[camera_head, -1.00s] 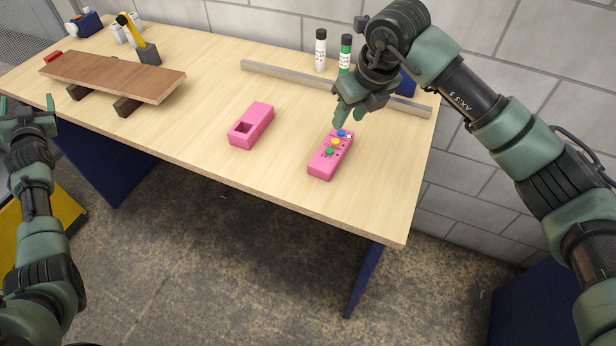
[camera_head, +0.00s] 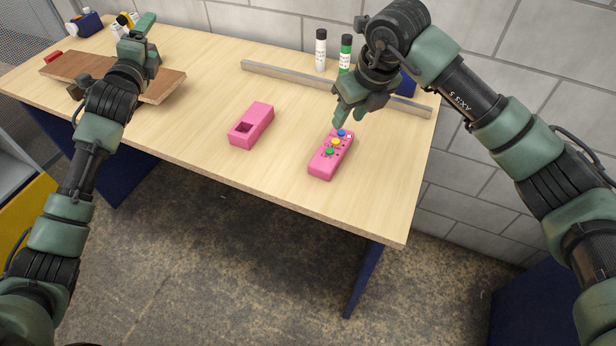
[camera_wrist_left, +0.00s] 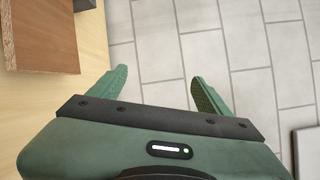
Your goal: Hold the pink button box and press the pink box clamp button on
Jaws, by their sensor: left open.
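The pink button box (camera_head: 319,169) lies near the right end of the table. Its top carries a blue button (camera_head: 341,133), a yellow button (camera_head: 336,142), a green button (camera_head: 329,152) and smaller marks. A second pink box (camera_head: 259,122), with a dark rectangular opening, lies to its left. My right gripper (camera_head: 345,116) points down just above the far end of the button box. Whether its fingers are open or touching the box is unclear. My left gripper (camera_head: 133,25) is raised over the brown board's area. In the left wrist view its fingers (camera_wrist_left: 159,90) are spread and empty.
The brown board (camera_head: 70,68) rests on dark supports at the table's left; it also shows in the left wrist view (camera_wrist_left: 42,35). A grey bar (camera_head: 290,79) lies behind the pink boxes. Two bottles (camera_head: 320,50) stand near the wall.

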